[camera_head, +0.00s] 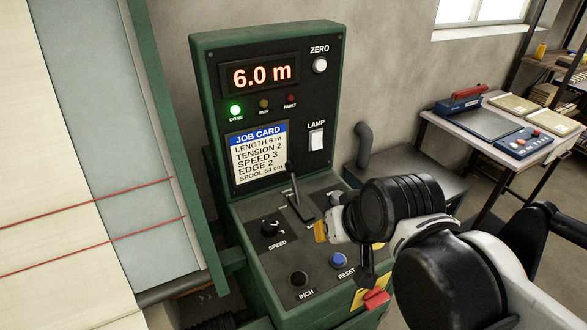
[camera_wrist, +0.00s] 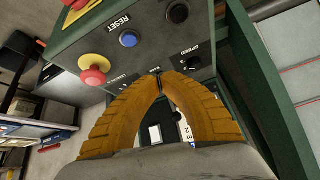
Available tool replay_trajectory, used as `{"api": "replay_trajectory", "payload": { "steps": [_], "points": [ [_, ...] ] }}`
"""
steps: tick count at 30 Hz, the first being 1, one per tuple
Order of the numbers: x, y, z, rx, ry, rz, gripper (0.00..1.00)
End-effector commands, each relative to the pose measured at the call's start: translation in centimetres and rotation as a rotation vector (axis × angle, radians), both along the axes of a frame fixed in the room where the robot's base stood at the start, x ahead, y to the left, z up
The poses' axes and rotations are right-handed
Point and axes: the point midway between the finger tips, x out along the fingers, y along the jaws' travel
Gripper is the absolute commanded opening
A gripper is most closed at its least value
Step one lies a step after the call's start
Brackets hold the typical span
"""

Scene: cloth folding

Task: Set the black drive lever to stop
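The black drive lever (camera_head: 292,185) stands upright from its dark slot plate in the middle of the green console's sloping panel, its top leaning back toward the upright display. My gripper (camera_head: 320,231) reaches in from the right, low over the panel, with its orange fingers just right of the lever's base. In the wrist view my gripper (camera_wrist: 159,76) has both orange fingers curved together, with their tips meeting or nearly so. A small dark shape shows at the tips, but I cannot tell whether it is the lever. No grip on the lever is clear.
The speed knob (camera_head: 269,228), inch button (camera_head: 298,279) and blue reset button (camera_head: 338,260) surround the lever. A red stop button (camera_head: 376,298) is at the front right. The display (camera_head: 262,75) reads 6.0 m, with a green lamp lit. A side table (camera_head: 480,180) stands right.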

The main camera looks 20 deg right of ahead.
Motion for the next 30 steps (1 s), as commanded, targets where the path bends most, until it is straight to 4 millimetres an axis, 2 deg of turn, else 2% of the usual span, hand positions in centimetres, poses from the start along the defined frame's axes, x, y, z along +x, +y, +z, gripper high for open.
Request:
{"api": "replay_trajectory", "payload": {
  "steps": [10,14,18,24,27,30],
  "points": [
    [9.8,-0.1,-0.8,0.571,0.173,-0.267,0.00],
    [13.9,-1.5,-1.4,0.805,0.216,-0.330,0.00],
    [17.4,-4.2,-2.2,1.043,0.241,-0.363,0.00],
    [19.7,-7.7,-3.2,1.277,0.248,-0.360,0.00],
    [20.0,-8.6,-3.5,1.332,0.248,-0.352,0.00],
    [20.3,-8.7,-3.7,1.352,0.248,-0.348,0.00]
  ]
}}
